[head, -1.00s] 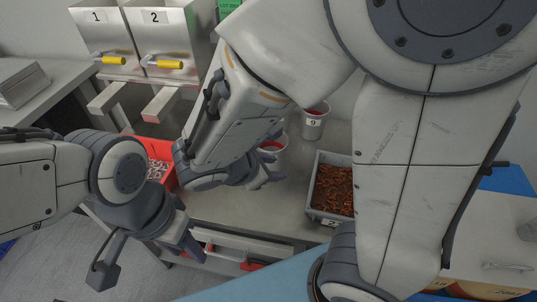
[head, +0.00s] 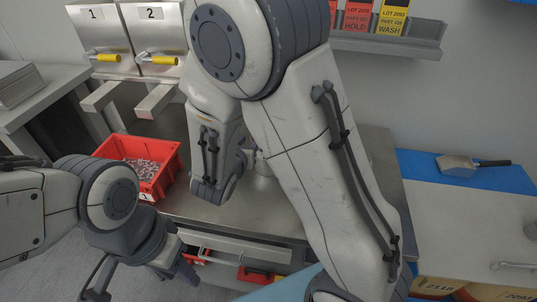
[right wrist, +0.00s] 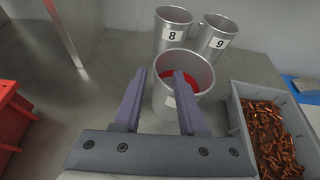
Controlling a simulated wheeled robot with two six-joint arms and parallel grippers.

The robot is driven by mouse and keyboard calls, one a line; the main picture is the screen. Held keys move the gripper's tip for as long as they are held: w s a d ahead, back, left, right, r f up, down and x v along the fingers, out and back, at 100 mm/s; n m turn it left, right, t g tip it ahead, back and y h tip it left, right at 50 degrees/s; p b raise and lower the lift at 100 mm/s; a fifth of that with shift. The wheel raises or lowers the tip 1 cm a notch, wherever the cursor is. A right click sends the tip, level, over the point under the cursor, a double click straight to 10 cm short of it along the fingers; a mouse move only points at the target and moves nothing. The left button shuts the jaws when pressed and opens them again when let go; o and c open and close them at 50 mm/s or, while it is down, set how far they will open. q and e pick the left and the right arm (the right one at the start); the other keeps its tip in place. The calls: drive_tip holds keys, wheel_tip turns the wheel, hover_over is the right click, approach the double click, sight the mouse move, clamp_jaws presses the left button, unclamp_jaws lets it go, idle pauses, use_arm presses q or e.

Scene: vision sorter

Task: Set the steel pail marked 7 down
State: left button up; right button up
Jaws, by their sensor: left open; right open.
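A steel pail (right wrist: 193,100) with a red inside shows in the right wrist view, apparently standing on the steel bench. Its label is mostly behind a finger, so I cannot read its number. My right gripper (right wrist: 161,73) is open, its fingers apart over the near left side of this pail; the right finger overlaps the pail. I cannot tell whether they touch. In the head view my right arm hides the right gripper and most of the pail area. My left gripper (head: 142,281) is open and empty at the lower left, in front of the bench.
Pails marked 8 (right wrist: 170,35) and 9 (right wrist: 214,40) stand close behind. A grey bin (right wrist: 238,112) of copper-coloured parts is on the right. A red bin (head: 172,172) of small parts is at the bench's left. Bare bench (right wrist: 85,110) lies between the red bin and the pail.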

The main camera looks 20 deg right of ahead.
drive_tip(key=x, duration=0.4)
drive_tip(key=shift+w+f, duration=0.15)
drive_tip(key=shift+w, duration=0.05)
clamp_jaws()
drive_tip(key=shift+s+f, duration=0.1)
drive_tip(key=shift+s, duration=0.05)
idle(1.0)
